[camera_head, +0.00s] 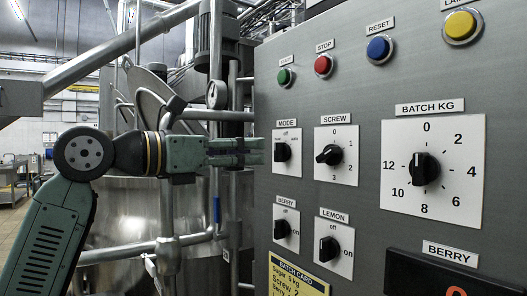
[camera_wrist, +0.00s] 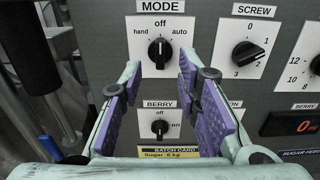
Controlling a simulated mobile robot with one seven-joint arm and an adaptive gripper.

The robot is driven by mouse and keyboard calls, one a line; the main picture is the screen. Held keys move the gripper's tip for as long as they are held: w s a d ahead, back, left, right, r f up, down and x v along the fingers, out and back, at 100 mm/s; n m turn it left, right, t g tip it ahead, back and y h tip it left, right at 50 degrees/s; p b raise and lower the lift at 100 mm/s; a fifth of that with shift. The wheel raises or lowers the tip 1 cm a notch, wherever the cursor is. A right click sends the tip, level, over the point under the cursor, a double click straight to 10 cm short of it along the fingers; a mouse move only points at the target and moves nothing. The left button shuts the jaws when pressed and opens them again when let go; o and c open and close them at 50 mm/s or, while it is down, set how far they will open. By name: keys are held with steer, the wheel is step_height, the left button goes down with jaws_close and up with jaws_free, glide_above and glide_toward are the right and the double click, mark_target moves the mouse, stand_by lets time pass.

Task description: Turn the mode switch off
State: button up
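The mode switch is a black rotary knob (camera_wrist: 160,53) on a white plate marked hand, off and auto, under a MODE label. It also shows in the head view (camera_head: 283,152) at the panel's left side. In the wrist view its pointer looks roughly upright, near off; the exact angle is hard to tell. My gripper (camera_wrist: 159,77) is open and empty, its purple-padded fingers spread either side of the knob's column, with the knob between and beyond the tips. In the head view my gripper (camera_head: 262,151) is just left of the mode plate, apparently not touching the knob.
The berry knob (camera_wrist: 160,127) sits below the mode switch, between my fingers in view. The screw knob (camera_head: 329,155) is to the right, the lemon knob (camera_head: 329,248) below it. Start, stop and reset buttons (camera_head: 323,66) line the panel above. Pipes and a steel vessel stand left.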

steer(key=v, duration=0.6)
steer(key=shift+s+a, duration=0.2)
